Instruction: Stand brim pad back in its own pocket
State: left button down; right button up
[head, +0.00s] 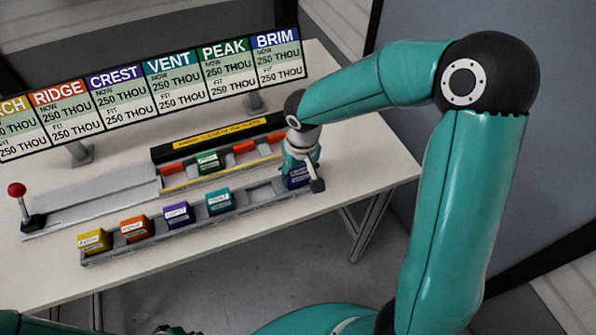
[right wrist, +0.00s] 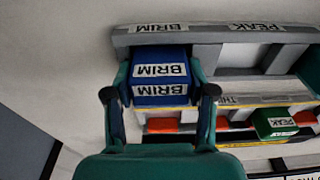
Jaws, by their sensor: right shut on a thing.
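The blue brim pad (head: 297,182) is at the right end of the front rack (head: 150,243). My right gripper (head: 301,166) reaches down from above and is shut on it. In the right wrist view the pad (right wrist: 160,80) sits between the two fingers of the gripper (right wrist: 160,92), with BRIM labels facing the camera. It lines up with the pocket labelled BRIM on the rack edge (right wrist: 192,38). I cannot tell whether its bottom touches the pocket floor.
Yellow (head: 93,240), orange (head: 136,228), purple (head: 178,214) and teal (head: 220,201) pads stand in the front rack. The pocket beside the brim pad is empty. A green peak pad (head: 208,162) sits in the rear fixture. A sign board (head: 160,85) stands behind; a red-knobbed lever (head: 17,190) is left.

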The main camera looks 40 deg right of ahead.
aim_at(301, 174)
jog(key=shift+f, duration=0.2)
jog(key=o, duration=1.2)
jog(key=shift+r, duration=0.1)
jog(key=shift+o, duration=0.2)
notch_tip(301, 174, up, 12)
jog(key=s, duration=0.1)
jog(key=shift+s+a, duration=0.15)
jog(key=shift+s, duration=0.05)
